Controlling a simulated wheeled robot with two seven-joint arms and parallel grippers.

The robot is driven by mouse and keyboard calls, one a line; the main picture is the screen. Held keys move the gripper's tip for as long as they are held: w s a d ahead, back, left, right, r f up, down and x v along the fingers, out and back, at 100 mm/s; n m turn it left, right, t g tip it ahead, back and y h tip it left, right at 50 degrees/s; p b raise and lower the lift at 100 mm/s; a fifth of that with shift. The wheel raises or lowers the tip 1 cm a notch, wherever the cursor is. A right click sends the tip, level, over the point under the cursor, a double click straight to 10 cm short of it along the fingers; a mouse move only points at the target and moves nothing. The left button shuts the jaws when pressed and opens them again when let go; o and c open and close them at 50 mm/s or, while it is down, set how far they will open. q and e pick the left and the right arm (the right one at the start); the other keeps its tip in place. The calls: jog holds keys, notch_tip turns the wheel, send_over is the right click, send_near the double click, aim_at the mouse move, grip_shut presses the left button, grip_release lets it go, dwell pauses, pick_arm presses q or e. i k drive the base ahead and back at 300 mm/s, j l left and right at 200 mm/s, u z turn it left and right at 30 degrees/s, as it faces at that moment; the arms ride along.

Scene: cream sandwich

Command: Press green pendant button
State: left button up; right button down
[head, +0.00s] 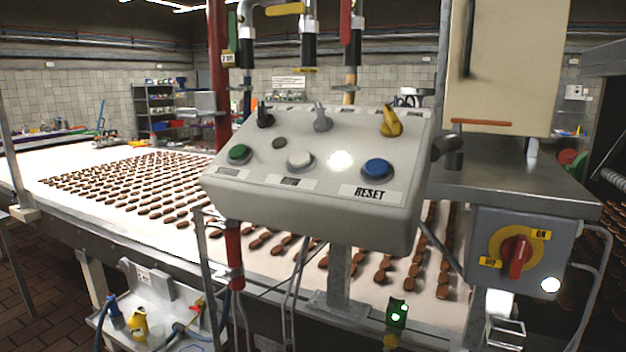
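A light grey control box (310,218) stands on a post in the middle of the head view, its sloped face towards me. A round green button (239,152) sits at the left of that face. A white button (300,159), a bright lit spot (340,160) and a blue button (377,168) above the word RESET follow to its right. A black, a grey and a yellow knob (390,122) stand along the upper row. Neither of my grippers shows in the head view.
A white conveyor (120,212) with rows of brown biscuits runs behind the control box. A grey switch box (525,262) with a red and yellow rotary switch is at the right. A small green device (397,313) is below the control box. Pipes rise behind it.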

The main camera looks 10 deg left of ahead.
aim_at(237, 151)
jog(key=i+j+z, duration=0.15)
jog(key=j+z, duration=0.2)
jog(key=j, duration=0.5)
jog(key=j+z, duration=0.35)
jog(key=j, duration=0.5)
jog(key=j+z, duration=0.3)
jog(key=j, duration=0.55)
jog(key=k, duration=0.05)
